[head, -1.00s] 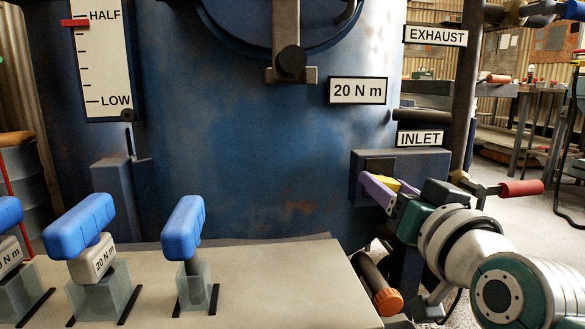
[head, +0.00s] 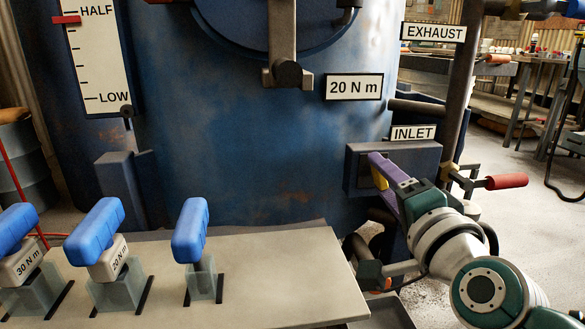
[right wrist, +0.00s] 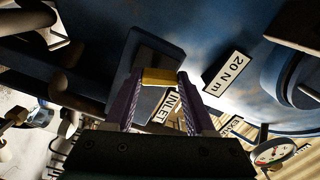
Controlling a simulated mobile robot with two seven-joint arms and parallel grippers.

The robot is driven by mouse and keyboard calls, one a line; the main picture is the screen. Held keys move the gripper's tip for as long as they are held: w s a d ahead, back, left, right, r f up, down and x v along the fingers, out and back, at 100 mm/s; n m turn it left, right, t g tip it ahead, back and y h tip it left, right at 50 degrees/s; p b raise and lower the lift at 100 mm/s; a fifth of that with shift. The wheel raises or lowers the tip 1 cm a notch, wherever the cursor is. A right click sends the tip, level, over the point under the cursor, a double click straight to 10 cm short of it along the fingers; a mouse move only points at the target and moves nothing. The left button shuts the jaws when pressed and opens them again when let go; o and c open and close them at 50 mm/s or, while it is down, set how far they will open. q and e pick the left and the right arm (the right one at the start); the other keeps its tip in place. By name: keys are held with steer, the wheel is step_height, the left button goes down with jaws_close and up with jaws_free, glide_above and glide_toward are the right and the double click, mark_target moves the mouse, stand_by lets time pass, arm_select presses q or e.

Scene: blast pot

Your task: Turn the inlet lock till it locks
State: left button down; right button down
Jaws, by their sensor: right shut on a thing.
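The inlet lock shows as a yellow piece (head: 379,179) at the front of a dark blue-grey box (head: 415,153) under the INLET sign (head: 413,133). My right gripper (head: 376,170), with purple fingers, reaches it from the lower right. My left gripper is not in view.
A red-handled lever (head: 507,181) sticks out just right of my right gripper. A pale table (head: 270,285) fills the lower front, with several blue-handled tools (head: 190,230) in clear holders. The blue pot (head: 250,150) stands behind, bearing a 20 N m sign (head: 354,88).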

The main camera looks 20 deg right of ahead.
steer(key=shift+d+m, duration=0.15)
steer(key=shift+m, duration=1.85)
steer(key=shift+c, duration=1.2)
jaws_free()
steer(key=p+v, duration=0.2)
steer(key=v, duration=0.8)
